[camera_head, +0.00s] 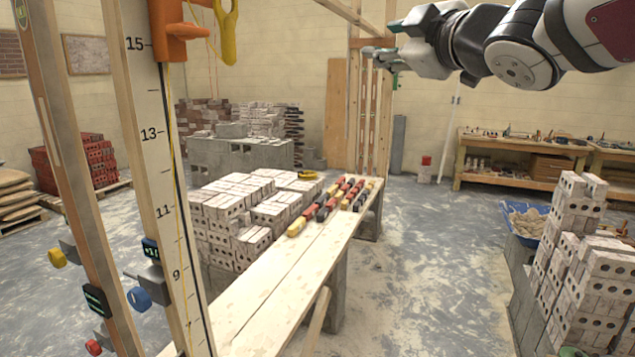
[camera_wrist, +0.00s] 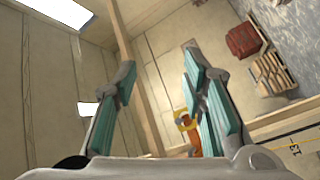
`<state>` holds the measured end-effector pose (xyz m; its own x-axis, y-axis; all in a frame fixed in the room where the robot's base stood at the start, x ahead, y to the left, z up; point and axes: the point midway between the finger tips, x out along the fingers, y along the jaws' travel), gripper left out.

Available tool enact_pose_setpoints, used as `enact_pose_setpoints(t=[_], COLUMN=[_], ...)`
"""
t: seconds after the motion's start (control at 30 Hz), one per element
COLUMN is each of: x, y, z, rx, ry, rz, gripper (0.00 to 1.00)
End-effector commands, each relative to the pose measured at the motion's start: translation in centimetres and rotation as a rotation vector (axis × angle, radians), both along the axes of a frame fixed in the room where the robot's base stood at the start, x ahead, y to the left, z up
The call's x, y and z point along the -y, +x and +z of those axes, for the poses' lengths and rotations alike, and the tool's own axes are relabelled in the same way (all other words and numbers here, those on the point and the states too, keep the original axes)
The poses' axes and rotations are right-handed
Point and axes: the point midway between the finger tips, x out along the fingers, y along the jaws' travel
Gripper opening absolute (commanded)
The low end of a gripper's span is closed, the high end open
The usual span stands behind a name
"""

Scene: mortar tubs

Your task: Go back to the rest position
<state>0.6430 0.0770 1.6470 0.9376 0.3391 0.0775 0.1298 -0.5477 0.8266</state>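My gripper (camera_head: 376,54) is raised at the top of the head view, right of centre, with my arm reaching in from the upper right corner. It points left and is well above the plank bench. In the wrist view my gripper (camera_wrist: 160,68) shows its two teal-padded fingers spread apart with nothing between them. Walls and the ceiling with bright light panels show past the fingers there. The picture is tilted, so the wrist is rolled.
A plank bench (camera_head: 287,278) holds several levels with red, yellow and black parts. A graduated wooden pole (camera_head: 148,140) with orange and yellow clamps stands close at left. Brick stacks (camera_head: 580,270) stand at right. A workbench (camera_head: 520,146) is along the back wall. Open floor lies between.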

Motion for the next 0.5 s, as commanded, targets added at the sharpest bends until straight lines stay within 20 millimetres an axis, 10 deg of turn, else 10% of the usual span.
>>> enact_pose_setpoints(t=[0.2, 0.5], x=[8.5, 10.4], y=[-4.1, -15.6], z=[-10.9, -27.2], rx=[-0.362, -0.895], ry=[0.293, 0.593], rz=[-0.366, -0.675], gripper=[0.38, 0.38])
